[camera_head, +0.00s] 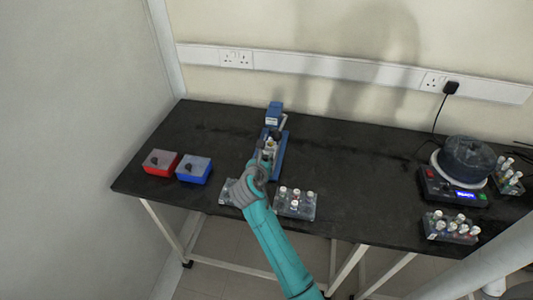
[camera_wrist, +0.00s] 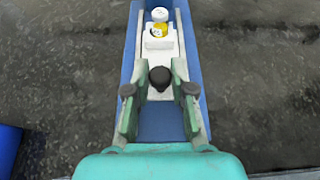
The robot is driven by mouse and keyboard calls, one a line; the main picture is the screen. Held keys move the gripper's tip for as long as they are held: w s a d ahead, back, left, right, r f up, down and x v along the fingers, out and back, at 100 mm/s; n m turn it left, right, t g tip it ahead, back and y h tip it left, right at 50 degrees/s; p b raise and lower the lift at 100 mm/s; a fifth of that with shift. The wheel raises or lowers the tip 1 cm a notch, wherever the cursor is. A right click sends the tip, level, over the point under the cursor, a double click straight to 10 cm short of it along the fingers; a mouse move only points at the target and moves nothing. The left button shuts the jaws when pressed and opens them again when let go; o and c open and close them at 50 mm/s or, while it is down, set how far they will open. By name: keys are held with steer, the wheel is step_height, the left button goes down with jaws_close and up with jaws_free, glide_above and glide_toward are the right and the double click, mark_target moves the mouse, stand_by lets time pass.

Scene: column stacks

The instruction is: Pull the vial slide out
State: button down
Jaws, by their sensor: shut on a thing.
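The vial slide is a white carriage (camera_wrist: 151,44) in a blue track (camera_wrist: 134,40), with a black knob (camera_wrist: 160,77) at its near end. A vial with a white cap and a yellow band (camera_wrist: 159,28) stands at its far part. My gripper (camera_wrist: 160,82) has its two fingers on either side of the slide's near end and is shut on it, the knob between them. In the head view my gripper (camera_head: 264,161) reaches over the near end of the blue device (camera_head: 279,153), covering much of the slide.
A red box (camera_head: 160,163) and a blue box (camera_head: 194,170) stand left on the black table (camera_head: 350,165). A rack of vials (camera_head: 295,204) is just right of my arm, and another rack (camera_head: 450,228) stands near the right front. A round-topped machine (camera_head: 465,163) is at right.

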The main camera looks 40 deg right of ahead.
steer(key=c, duration=1)
jaws_free()
steer(key=v, duration=1.2)
steer(key=shift+r, duration=0.1)
